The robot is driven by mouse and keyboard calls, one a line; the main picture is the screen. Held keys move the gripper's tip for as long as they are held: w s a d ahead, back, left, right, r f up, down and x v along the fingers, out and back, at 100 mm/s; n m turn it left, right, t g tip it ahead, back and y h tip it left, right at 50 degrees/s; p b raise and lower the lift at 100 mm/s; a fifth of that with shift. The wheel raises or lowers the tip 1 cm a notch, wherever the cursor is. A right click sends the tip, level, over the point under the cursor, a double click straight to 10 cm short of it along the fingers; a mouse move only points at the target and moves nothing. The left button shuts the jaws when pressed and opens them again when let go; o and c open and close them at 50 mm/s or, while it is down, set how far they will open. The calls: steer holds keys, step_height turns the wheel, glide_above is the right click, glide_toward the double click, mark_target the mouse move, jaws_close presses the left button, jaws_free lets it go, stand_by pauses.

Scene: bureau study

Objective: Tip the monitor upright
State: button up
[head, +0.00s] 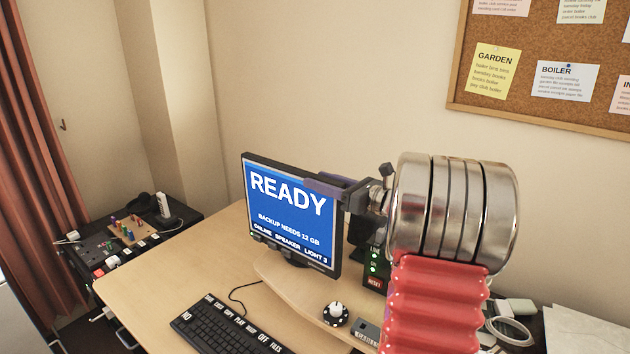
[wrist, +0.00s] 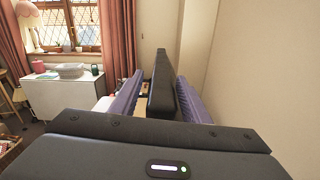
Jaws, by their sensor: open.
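The monitor (head: 290,212) stands on the desk's raised wooden shelf, its lit blue screen reading READY. It looks close to upright; any small lean is hard to judge. My gripper (head: 322,187) is at its upper right edge, coming from the right. In the wrist view the dark monitor edge (wrist: 162,85) stands between my two purple fingers, with a visible gap on the right side. The fingers are open and do not clamp it. The monitor's back and most of its foot are hidden.
A keyboard (head: 225,328) lies on the desk (head: 165,270) in front. A knob (head: 336,313) and a dark box with green lights (head: 374,268) are near the shelf's right end. A black side unit (head: 115,262) stands left. A corkboard (head: 545,115) hangs on the wall.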

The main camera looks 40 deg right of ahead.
steer(key=v, duration=1.1)
steer(key=shift+f, duration=0.1)
steer(key=s+a+f+n+g, duration=0.3)
steer(key=a+f+n+g, duration=0.15)
steer(key=f, duration=0.45)
steer(key=s+a+f+n+g, duration=0.2)
steer(key=a+f+n+g, duration=0.15)
steer(key=a+n, duration=0.3)
steer(key=s+a+f+n+g, duration=0.25)
steer(key=a+n+g, duration=0.2)
steer(key=a, duration=0.35)
steer(key=s+a+r+n+h, duration=0.2)
steer(key=s+a+r+n, duration=0.1)
steer(key=a+n, duration=0.6)
steer(key=s+a+r+n+h, duration=0.2)
steer(key=s+a+r+n, duration=0.2)
steer(key=a+n, duration=0.5)
steer(key=a, duration=0.3)
steer(key=shift+n+t+h, duration=0.3)
steer(key=shift+n+t, duration=0.05)
